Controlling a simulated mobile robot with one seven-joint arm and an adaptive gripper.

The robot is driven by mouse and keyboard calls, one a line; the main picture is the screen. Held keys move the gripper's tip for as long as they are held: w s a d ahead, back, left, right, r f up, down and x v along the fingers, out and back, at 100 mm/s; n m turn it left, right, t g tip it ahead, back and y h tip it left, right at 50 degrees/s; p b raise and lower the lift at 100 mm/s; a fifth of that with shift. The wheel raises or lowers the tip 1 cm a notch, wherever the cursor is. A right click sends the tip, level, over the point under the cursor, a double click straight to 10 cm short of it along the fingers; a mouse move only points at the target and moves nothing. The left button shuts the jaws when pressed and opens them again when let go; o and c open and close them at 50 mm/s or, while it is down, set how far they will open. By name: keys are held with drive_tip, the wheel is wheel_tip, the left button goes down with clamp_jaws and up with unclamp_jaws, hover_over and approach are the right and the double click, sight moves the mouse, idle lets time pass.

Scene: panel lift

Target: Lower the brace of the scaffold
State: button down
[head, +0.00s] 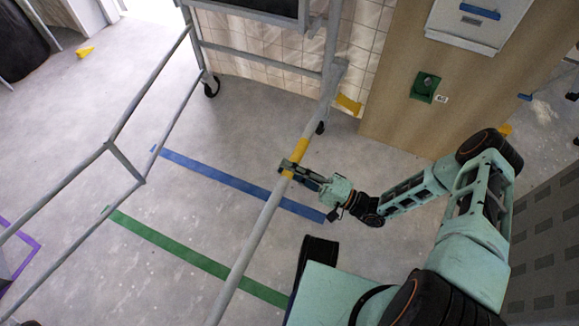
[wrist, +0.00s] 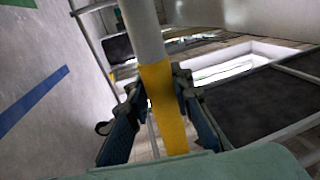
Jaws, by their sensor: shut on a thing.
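The scaffold's brace is a long grey bar (head: 256,232) with a yellow band (head: 299,151), running from the bottom of the head view up to the scaffold frame (head: 262,66). My gripper (head: 290,170) is shut on the bar at or just beside the yellow band. In the wrist view the yellow band (wrist: 161,95) passes between the two dark fingers, with the grey bar (wrist: 141,30) beyond it. The fingers hide part of the band's sides. The bar's lower end lies outside the head view.
A grey side frame of rails (head: 144,181) stands at left, with a caster (head: 211,87) behind. A wooden panel (head: 393,100) with a green switch plate (head: 425,87) is at upper right. Blue tape (head: 235,182) and green tape (head: 190,256) mark open floor.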

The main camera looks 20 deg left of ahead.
drive_tip(key=shift+w+d+f, duration=0.1)
drive_tip(key=shift+f, duration=0.45)
drive_tip(key=c, duration=1.7)
unclamp_jaws()
drive_tip(key=shift+r, duration=0.1)
wheel_tip(320, 180, up, 10)
drive_tip(key=v, duration=1.2)
drive_tip(key=shift+s+d, duration=0.2)
drive_tip(key=shift+s, duration=0.05)
